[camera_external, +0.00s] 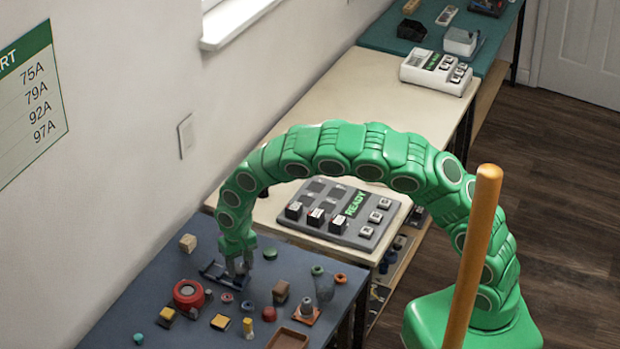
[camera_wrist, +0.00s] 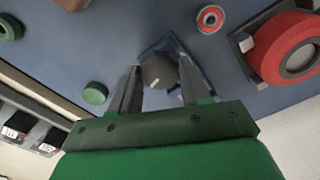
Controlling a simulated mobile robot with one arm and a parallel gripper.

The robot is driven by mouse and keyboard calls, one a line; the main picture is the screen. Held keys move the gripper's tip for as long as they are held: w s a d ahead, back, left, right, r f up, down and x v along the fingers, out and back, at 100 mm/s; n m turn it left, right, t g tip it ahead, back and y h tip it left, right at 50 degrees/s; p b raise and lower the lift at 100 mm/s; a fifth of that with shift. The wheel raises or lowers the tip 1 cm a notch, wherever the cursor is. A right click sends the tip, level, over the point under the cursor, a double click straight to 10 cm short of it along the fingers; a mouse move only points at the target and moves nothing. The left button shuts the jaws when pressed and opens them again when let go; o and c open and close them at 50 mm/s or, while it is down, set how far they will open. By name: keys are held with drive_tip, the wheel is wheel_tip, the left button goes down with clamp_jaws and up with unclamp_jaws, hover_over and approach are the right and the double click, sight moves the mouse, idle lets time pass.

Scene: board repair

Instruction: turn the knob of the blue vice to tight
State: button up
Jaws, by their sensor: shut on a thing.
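The blue vice (camera_external: 210,272) sits on the blue-grey mat of the near table, partly hidden by my gripper. In the wrist view the vice's blue frame (camera_wrist: 191,68) shows behind and beside its dark grey round knob (camera_wrist: 158,70), which carries a small pale mark on its near side. My gripper (camera_external: 238,272) points down at the vice from above. In the wrist view my gripper (camera_wrist: 158,78) has one finger on each side of the knob and is shut on it. The exact contact of the fingertips is partly hidden.
A red round device (camera_external: 188,294) stands left of the vice. A green cylinder (camera_external: 270,254) and a red ring (camera_wrist: 210,18) lie nearby. Several small blocks and knobs crowd the table's front. A grey panel reading READY (camera_external: 340,212) sits on the pale table behind.

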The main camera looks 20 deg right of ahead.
sight(240, 268)
drive_tip(key=shift+m, duration=0.6)
drive_tip(key=o, duration=1.1)
drive_tip(key=shift+c, duration=0.2)
wheel_tip(240, 268, up, 8)
drive_tip(key=shift+f, duration=0.1)
